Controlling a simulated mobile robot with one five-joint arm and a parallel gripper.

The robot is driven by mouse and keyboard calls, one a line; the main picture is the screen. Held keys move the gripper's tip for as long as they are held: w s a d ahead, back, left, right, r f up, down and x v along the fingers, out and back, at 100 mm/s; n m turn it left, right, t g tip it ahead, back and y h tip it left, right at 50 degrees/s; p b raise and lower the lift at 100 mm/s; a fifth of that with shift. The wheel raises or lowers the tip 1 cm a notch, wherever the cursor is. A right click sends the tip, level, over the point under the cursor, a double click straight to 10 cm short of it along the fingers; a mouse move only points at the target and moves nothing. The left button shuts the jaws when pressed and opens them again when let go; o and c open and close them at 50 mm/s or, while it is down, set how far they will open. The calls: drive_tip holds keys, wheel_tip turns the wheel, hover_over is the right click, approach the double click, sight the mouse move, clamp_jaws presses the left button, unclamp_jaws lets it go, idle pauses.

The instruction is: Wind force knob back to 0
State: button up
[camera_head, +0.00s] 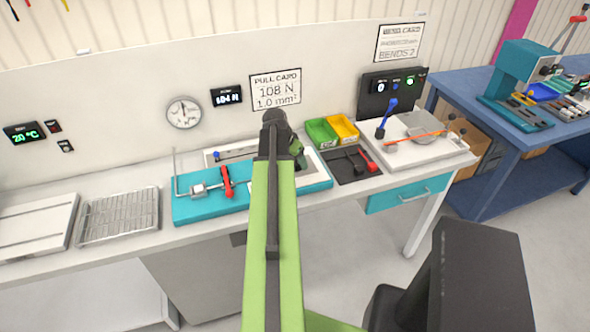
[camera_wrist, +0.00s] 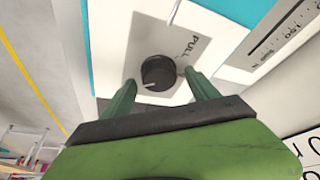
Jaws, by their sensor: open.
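A round black knob (camera_wrist: 158,71) with a white pointer line sits on a white panel in the wrist view. Lettering beside it reads "PULL". The pointer lies toward the bottom of that picture; no scale numbers are readable around the knob. My gripper (camera_wrist: 158,82) is open, its two green fingers spread on either side of the knob; I cannot tell whether they touch it. In the head view my gripper (camera_head: 298,150) is over the teal-based pull tester (camera_head: 210,208), and the knob is hidden behind my arm.
A wall display (camera_head: 227,96) appears to read 104 N, beside a dial gauge (camera_head: 184,112) and a pull card (camera_head: 275,89) reading 108 N. A red-handled lever (camera_head: 228,182) stands left of my arm. Green and yellow bins (camera_head: 322,133) and a bending fixture (camera_head: 420,140) are right.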

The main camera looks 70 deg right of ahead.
drive_tip(key=shift+d+f, duration=0.1)
drive_tip(key=shift+f, duration=0.05)
drive_tip(key=c, duration=1.3)
drive_tip(key=shift+d, duration=0.15)
drive_tip(key=shift+c, duration=0.3)
drive_tip(key=shift+a, duration=0.2)
